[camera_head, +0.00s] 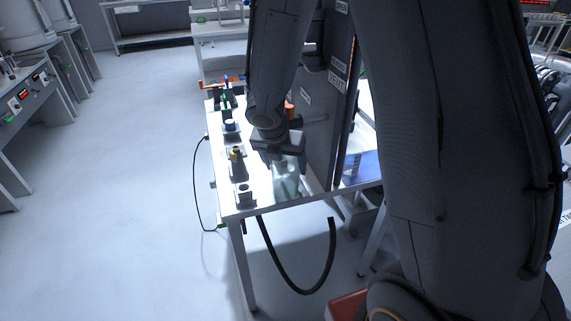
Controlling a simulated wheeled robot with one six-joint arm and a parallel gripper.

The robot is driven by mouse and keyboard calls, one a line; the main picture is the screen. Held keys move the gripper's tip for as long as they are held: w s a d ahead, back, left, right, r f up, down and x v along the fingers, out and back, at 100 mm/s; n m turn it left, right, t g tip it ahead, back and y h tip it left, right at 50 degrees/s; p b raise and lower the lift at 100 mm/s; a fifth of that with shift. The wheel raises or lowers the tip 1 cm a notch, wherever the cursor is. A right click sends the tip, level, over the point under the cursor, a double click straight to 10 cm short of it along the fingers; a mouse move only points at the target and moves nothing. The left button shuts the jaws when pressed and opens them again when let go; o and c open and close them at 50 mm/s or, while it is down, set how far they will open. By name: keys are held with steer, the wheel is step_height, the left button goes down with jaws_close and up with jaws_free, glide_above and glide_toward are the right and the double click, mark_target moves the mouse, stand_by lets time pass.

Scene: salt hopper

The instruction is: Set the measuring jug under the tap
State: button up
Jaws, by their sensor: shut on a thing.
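A clear, see-through vessel, which looks like the measuring jug (287,184), stands upright in the picture at or just above the near end of the white table. My gripper (281,159) is over its top and is shut on it. The fingers hide the upper part of the jug, and I cannot tell whether its base touches the table. I cannot make out a tap for certain. A small orange part (289,108) shows behind my wrist, beside a tall dark grey panel (324,110); my arm hides much around it.
The grey panel stands close on the right of my gripper. A black hose (292,285) hangs below the table.

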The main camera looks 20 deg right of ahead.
steer(key=o, duration=1.1)
steer(key=shift+f, duration=0.1)
steer(key=p+v, duration=0.2)
steer(key=v, duration=1)
steer(key=s+d+f+m+g+y, duration=0.1)
steer(key=s+m, duration=0.6)
steer(key=m, duration=0.7)
steer(key=s+d+f+m+y, duration=0.1)
steer(key=s+m, duration=0.5)
steer(key=m, duration=0.9)
steer(key=shift+s+d+g+y, duration=0.35)
steer(key=shift+d+g+y, duration=0.05)
steer(key=shift+d+y, duration=0.15)
steer(key=shift+f, duration=0.1)
steer(key=shift+f+b, duration=0.25)
steer(key=shift+b, duration=0.15)
